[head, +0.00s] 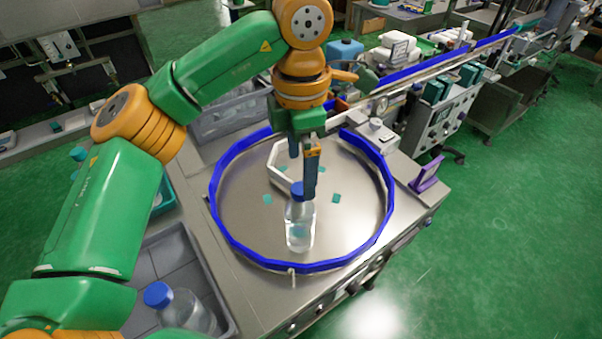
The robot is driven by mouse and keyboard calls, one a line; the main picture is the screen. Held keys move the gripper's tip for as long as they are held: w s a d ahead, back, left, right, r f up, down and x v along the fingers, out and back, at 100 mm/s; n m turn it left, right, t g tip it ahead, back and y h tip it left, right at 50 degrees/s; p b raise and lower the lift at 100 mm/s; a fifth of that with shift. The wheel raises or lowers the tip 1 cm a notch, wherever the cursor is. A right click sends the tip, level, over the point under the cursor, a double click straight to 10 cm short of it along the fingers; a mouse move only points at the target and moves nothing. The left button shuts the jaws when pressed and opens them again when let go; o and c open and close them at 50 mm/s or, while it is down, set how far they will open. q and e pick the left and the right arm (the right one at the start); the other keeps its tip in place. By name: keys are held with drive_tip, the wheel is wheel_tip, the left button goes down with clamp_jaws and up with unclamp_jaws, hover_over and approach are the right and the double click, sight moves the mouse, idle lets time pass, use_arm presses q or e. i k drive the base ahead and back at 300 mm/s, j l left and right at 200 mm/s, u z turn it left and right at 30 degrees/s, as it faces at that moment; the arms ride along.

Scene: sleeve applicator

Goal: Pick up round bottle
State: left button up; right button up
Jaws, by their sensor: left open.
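A clear round bottle (300,228) with a blue cap stands upright on the round metal turntable (350,225) with a blue rim. My left gripper (302,185) reaches down from above at the bottle's cap. Its jaws are open, and one finger overlaps the cap in the picture. I cannot tell whether a finger touches the bottle. Another clear bottle with a blue cap (158,295) lies tilted in a grey bin at the lower left, partly hidden by my left arm. My right gripper is not in view.
A white curved guide (277,160) stands on the turntable behind the bottle, with small teal pieces around. A grey crate (215,122) sits behind. A purple bracket (427,174) is at the right edge. A conveyor with blue rails runs to the upper right.

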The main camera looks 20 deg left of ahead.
sight(179, 306)
drive_tip(key=k+l, duration=0.2)
drive_tip(key=k, duration=0.3)
drive_tip(key=k+l, duration=0.2)
drive_tip(key=k, duration=0.25)
